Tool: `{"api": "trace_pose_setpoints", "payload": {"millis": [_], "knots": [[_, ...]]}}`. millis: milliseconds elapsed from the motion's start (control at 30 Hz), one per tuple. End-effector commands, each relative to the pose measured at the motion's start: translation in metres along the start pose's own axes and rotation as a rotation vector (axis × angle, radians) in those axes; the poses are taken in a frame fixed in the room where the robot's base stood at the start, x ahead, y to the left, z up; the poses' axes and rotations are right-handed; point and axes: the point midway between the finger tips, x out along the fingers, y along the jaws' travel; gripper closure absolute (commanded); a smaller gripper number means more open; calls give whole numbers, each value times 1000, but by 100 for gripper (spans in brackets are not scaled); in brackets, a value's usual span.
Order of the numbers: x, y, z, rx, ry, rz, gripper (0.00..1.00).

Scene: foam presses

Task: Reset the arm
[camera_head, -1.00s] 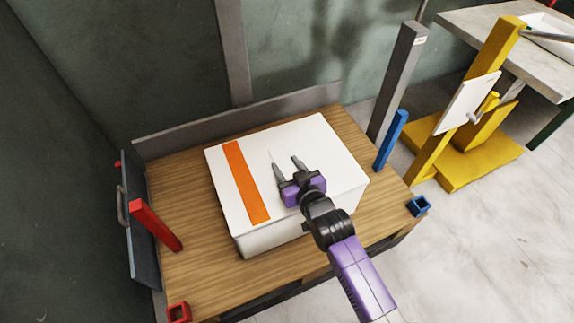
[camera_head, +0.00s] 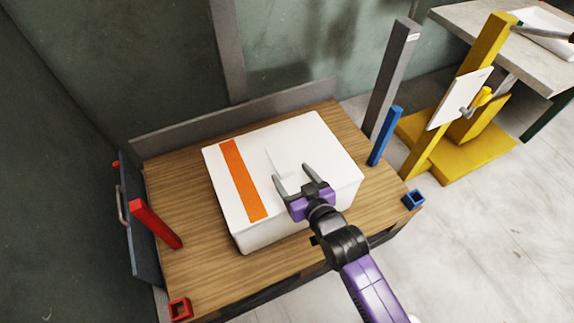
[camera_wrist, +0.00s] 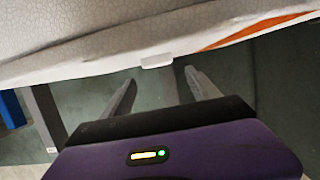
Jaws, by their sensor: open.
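My gripper (camera_head: 291,172) is open and empty in the head view, seen over the near right part of a white foam-like block (camera_head: 318,140). The block has an orange stripe (camera_head: 243,180) near its left side. In the wrist view the two fingers (camera_wrist: 160,78) are apart with nothing between them. The block's pale face (camera_wrist: 120,30) fills the top of that view, with part of the stripe (camera_wrist: 255,30) at right. A small white tab (camera_wrist: 157,62) shows at the block's edge beyond the fingertips. I cannot tell how far the fingers are from the block.
The block lies on a wooden table (camera_head: 200,270). A red post (camera_head: 155,223) and red square ring (camera_head: 180,309) stand at left. A blue post (camera_head: 385,135), grey post (camera_head: 390,80) and blue ring (camera_head: 413,199) are at right. A yellow stand (camera_head: 440,125) is beyond, with clear floor before it.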

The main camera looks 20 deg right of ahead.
Motion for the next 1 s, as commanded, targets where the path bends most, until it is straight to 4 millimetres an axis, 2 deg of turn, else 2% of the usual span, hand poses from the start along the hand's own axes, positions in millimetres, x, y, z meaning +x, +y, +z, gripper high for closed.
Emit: {"api": "trace_pose_setpoints", "payload": {"millis": [200, 767, 867, 967, 1000], "knots": [[-15, 0, 0, 0, 0, 0, 30], [-15, 0, -1, 0, 2, 0, 30], [-15, 0, -10, 1, 34, 0, 30], [-20, 0, -35, 1, 100, 1, 30], [-30, 1, -44, 2, 134, 2, 30]]}}
